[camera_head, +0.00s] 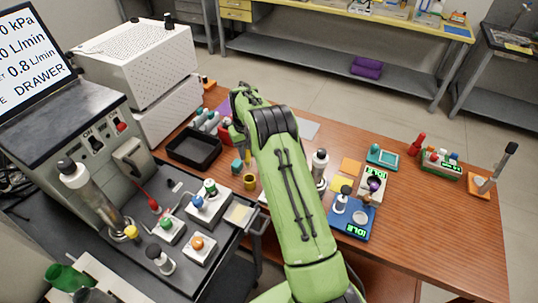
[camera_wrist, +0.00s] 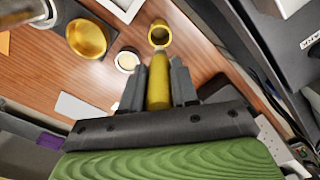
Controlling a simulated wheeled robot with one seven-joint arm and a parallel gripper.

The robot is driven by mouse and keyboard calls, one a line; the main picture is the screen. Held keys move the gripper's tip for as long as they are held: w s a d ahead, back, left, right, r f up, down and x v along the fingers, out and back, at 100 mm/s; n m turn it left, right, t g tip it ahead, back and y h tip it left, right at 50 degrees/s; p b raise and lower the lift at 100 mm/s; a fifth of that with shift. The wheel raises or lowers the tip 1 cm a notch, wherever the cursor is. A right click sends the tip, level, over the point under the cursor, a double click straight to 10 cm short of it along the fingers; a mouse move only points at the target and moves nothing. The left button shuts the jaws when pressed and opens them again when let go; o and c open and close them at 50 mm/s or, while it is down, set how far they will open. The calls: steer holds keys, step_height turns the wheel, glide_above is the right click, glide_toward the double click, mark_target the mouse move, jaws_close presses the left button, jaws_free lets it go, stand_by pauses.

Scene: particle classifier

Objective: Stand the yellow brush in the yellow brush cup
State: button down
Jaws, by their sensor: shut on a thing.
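My gripper (camera_wrist: 158,72) is shut on the yellow brush (camera_wrist: 158,94), whose yellow body shows between the two dark fingers in the wrist view. The brush's narrower end points toward the yellow brush cup (camera_wrist: 160,34). The cup's dark round opening faces the camera and looks empty. The brush tip appears just short of the cup in the picture; the height between them is hard to judge. In the head view a small yellow cup (camera_head: 250,182) stands on the wooden table, left of my green arm.
A brass bowl (camera_wrist: 88,38) and a small pale round dish (camera_wrist: 127,61) lie left of the cup in the wrist view. In the head view, a black tray (camera_head: 194,150) lies to the left, and a blue scale (camera_head: 353,222) stands right of my arm.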

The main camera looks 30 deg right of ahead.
mark_target(248, 162)
steer(key=shift+r, duration=0.1)
stand_by(0.3)
steer(key=shift+f+b, duration=1.75)
steer(key=shift+f, duration=1.2)
steer(key=shift+f+b, duration=2)
steer(key=shift+f, duration=1)
steer(key=c, duration=0.8)
jaws_free()
step_height(248, 162, up, 16)
steer(key=p, duration=0.3)
steer(key=shift+f, duration=0.1)
